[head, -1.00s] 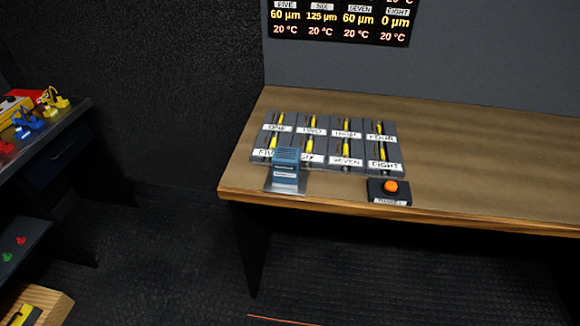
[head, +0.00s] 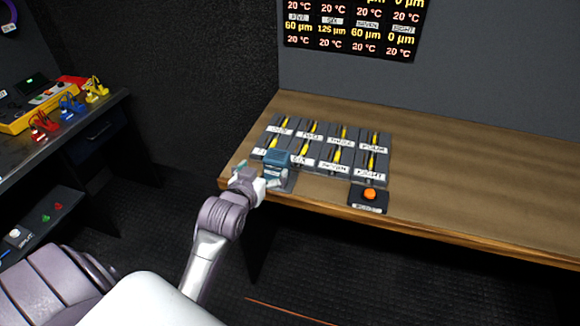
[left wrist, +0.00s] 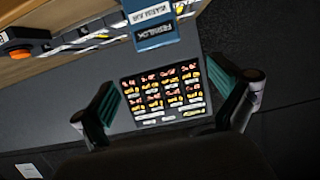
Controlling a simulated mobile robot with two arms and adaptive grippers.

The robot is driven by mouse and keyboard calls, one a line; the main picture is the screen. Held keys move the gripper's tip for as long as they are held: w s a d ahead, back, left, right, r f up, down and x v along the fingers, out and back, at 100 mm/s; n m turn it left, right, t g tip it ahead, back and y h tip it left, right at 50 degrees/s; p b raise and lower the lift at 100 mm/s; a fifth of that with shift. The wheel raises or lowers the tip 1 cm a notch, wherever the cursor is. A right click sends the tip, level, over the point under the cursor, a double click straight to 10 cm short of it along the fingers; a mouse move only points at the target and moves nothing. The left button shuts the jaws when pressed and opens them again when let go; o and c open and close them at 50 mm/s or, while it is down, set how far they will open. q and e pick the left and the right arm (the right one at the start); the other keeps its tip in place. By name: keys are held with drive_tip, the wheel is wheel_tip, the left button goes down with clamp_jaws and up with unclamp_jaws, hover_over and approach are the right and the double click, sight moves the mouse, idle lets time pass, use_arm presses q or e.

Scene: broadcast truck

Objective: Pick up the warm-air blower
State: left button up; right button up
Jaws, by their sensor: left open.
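A small blue box-shaped device (head: 277,160), which I take to be the warm-air blower, stands on a grey base at the front left of the wooden bench. My left gripper (head: 258,185) is at the bench's front edge, just left of the device, and partly hides its base. In the left wrist view the picture is upside down. My right gripper is not in view.
Two rows of labelled grey blocks (head: 339,152) with yellow parts stand right behind the device. An orange button box (head: 369,199) is at the front edge. The right of the bench (head: 480,190) is clear. A dark side table (head: 105,115) with coloured clips stands at left.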

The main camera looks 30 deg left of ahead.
sight(279, 150)
use_arm(q)
drive_tip(key=x, duration=0.7)
drive_tip(key=shift+s+a+f+p, duration=0.1)
drive_tip(key=shift+a+p, duration=0.05)
drive_tip(key=shift+p, duration=0.15)
drive_tip(key=shift+x, duration=0.8)
drive_tip(key=x, duration=0.2)
drive_tip(key=p+x, duration=0.1)
drive_tip(key=x, duration=0.1)
drive_tip(key=shift+w+f, duration=0.3)
drive_tip(key=shift+f, duration=0.15)
drive_tip(key=shift+s+r, duration=0.1)
drive_tip(key=shift+s, duration=0.05)
drive_tip(key=c, duration=1.5)
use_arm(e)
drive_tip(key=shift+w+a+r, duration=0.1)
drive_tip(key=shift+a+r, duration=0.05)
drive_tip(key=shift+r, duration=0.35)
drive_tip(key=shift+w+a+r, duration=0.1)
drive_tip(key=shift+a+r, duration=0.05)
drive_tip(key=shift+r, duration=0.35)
